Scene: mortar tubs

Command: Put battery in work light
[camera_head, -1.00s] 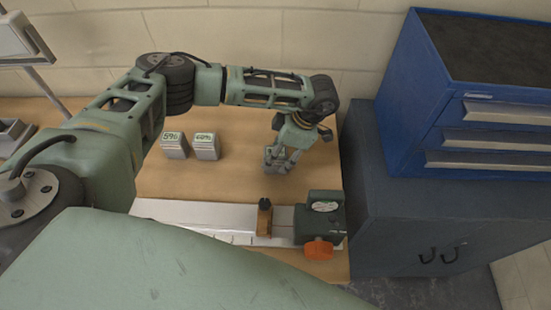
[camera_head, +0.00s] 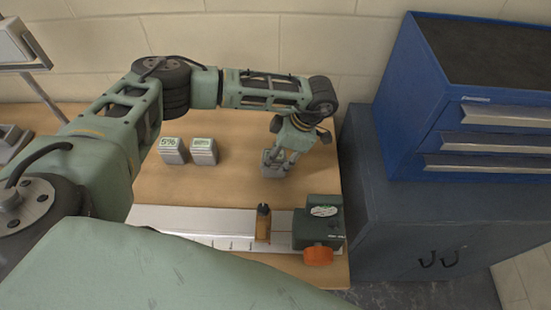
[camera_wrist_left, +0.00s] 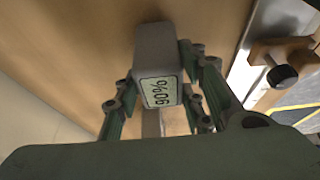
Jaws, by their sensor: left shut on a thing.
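A grey block battery with a label that reads 90% upside down (camera_wrist_left: 158,65) is between the fingers of my left gripper (camera_wrist_left: 160,108) in the left wrist view. In the head view my left gripper (camera_head: 275,162) is shut on this battery, low over the right part of the bench; I cannot tell if it touches the wood. Two other grey batteries stand side by side to the left, one marked 5% (camera_head: 172,153) and one with an unclear green label (camera_head: 203,153). A grey lamp head on a pole (camera_head: 22,42), likely the work light, is at the upper left. My right gripper is out of view.
A green device with an orange knob (camera_head: 318,228) stands at the bench's front right. Beside it a wooden block with a black knob (camera_head: 263,225) is on a pale ruled strip (camera_head: 190,220). A blue drawer chest (camera_head: 420,100) stands right of the bench.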

